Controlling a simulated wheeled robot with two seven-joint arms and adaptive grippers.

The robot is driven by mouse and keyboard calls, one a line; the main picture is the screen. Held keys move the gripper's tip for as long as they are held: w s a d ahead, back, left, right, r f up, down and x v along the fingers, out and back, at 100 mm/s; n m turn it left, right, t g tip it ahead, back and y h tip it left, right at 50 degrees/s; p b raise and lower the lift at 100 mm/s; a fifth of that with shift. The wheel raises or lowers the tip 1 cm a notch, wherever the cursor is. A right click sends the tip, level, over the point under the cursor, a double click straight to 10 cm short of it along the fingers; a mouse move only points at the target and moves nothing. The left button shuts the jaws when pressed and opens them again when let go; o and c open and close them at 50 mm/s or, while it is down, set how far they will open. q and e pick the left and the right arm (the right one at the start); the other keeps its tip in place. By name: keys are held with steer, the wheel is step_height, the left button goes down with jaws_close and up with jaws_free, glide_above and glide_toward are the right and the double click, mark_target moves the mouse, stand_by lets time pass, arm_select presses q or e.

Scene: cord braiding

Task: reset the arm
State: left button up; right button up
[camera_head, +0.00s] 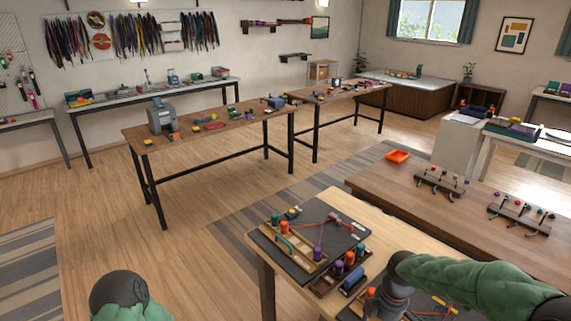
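My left arm shows only as a dark rounded joint and green sleeve at the bottom left; its gripper is out of view. My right arm comes in from the right in a green sleeve and bends at a dark joint over the near table (375,226). A grey end part (394,299) hangs down from that joint among the cord pieces; fingertips cannot be made out. On the near table a dark board (328,211) carries a wooden peg rack (291,243) and a red cord (336,219). Spools stand in a wooden holder (325,284) beside it.
Workbenches (220,128) stand further back. Open wooden floor (180,260) lies left of the near table.

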steer(key=s+a+f+m+y, duration=0.1)
steer(key=s+a+f+m, duration=0.4)
steer(key=f, duration=0.3)
steer(key=s+a+f+m+y, duration=0.1)
steer(key=s+a+f+m, duration=0.4)
steer(key=f, duration=0.4)
steer(key=s+a+f+m+y, duration=0.1)
steer(key=s+a+f+m, duration=0.3)
steer(key=s+f+m, duration=0.3)
step_height(320, 180, down, 2)
steer(key=shift+s+a+f+m, duration=0.1)
steer(key=shift+s+a+m, duration=0.1)
steer(key=shift+a+m, duration=0.15)
